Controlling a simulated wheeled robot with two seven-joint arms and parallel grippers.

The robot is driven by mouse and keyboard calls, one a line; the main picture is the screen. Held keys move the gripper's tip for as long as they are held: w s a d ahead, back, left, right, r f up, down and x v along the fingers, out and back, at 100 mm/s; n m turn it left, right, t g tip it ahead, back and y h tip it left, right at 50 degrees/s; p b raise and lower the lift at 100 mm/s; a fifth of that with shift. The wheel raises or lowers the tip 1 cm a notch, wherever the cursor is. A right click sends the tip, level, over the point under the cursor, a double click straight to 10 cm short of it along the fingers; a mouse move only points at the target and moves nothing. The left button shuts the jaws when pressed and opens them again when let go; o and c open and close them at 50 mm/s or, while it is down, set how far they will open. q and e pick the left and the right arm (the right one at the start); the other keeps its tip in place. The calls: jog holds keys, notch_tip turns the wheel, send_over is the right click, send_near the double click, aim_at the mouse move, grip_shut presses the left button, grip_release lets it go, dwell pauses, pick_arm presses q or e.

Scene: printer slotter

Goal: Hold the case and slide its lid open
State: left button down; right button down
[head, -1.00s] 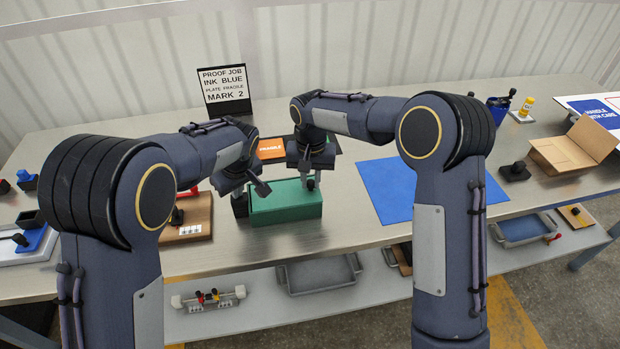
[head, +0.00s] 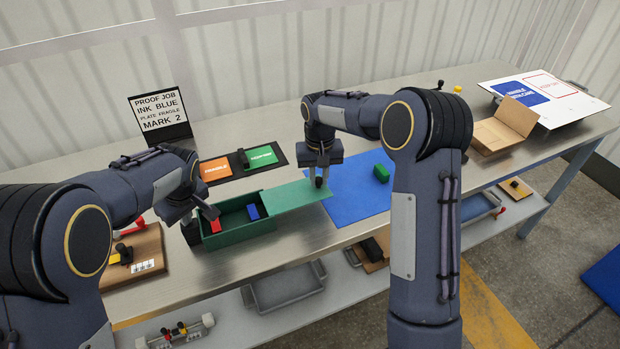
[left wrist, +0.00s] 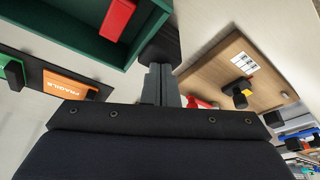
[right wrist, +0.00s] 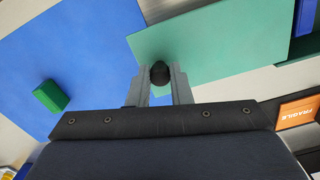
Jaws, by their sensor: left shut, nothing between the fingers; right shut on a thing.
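The green case (head: 238,234) stands open on the bench, with a red block (head: 215,225) and a blue block (head: 253,212) inside. Its lighter green lid (head: 285,197) is slid out to the right, reaching over the blue mat. My right gripper (head: 318,178) is shut on the lid's black knob, which shows between the fingers in the right wrist view (right wrist: 159,74). My left gripper (head: 191,230) is shut at the case's left end. In the left wrist view its fingers (left wrist: 160,82) meet a dark block (left wrist: 160,45) beside the case wall; the exact contact is unclear.
A blue mat (head: 350,205) with a green block (head: 381,173) lies to the right. Behind the case is a black strip with an orange plate (head: 216,169) and a green plate (head: 262,156). A wooden board (head: 140,270) with stamps lies left. An open cardboard box (head: 500,128) stands far right.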

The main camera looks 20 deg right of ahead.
pick_arm(q)
jog(key=shift+s+f, duration=0.2)
jog(key=shift+f, duration=0.15)
pick_arm(e)
jog(key=c, duration=1.3)
grip_release()
jog(key=shift+r, duration=0.1)
notch_tip(320, 180, up, 12)
jog(key=shift+s, duration=0.1)
pick_arm(q)
jog(key=shift+w+r+p, duration=0.15)
jog(key=shift+r+p, duration=0.6)
jog(key=shift+r, duration=0.5)
jog(key=shift+r+p, duration=1.2)
jog(key=shift+r, duration=0.85)
pick_arm(e)
notch_tip(320, 180, up, 4)
jog(key=shift+f, duration=0.2)
